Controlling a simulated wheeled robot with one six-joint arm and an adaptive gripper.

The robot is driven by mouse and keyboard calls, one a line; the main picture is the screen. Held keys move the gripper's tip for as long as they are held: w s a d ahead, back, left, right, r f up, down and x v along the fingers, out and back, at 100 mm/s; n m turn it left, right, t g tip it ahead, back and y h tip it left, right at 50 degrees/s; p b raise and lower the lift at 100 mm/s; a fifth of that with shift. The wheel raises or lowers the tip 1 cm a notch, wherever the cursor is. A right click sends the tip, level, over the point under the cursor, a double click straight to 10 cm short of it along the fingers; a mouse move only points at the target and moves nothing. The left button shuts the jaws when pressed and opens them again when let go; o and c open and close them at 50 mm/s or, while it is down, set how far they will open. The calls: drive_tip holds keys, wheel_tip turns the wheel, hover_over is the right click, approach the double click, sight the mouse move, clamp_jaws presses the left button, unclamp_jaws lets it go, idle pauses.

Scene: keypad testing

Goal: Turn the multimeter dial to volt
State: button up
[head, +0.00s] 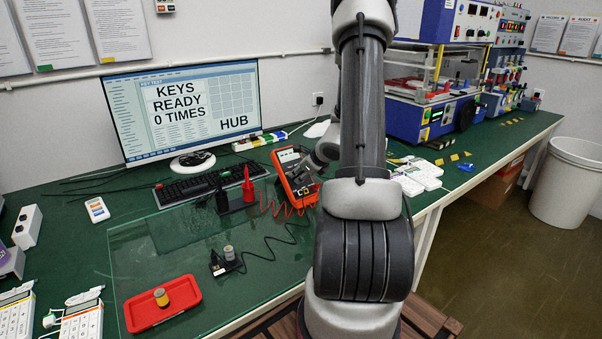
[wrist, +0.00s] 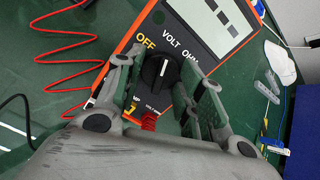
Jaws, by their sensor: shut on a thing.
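The orange multimeter (head: 281,163) stands on the green bench right of the keyboard in the head view. In the head view my gripper (head: 304,181) is at the multimeter's lower face, partly hidden by my arm.
Red and black probes (head: 247,186) stand left of the multimeter, with a coiled red lead (wrist: 70,60) beside it. A keyboard (head: 206,185) and monitor (head: 185,112) are behind. A red tray (head: 185,311) lies at front left. White devices (head: 418,174) lie to the right.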

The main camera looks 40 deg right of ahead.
idle(0.4)
drive_tip(key=o, duration=1)
drive_tip(key=shift+o, duration=0.2)
drive_tip(key=shift+s+r, duration=0.1)
drive_tip(key=v, duration=1.1)
drive_tip(key=shift+s+r, duration=0.2)
drive_tip(key=shift+s, duration=0.1)
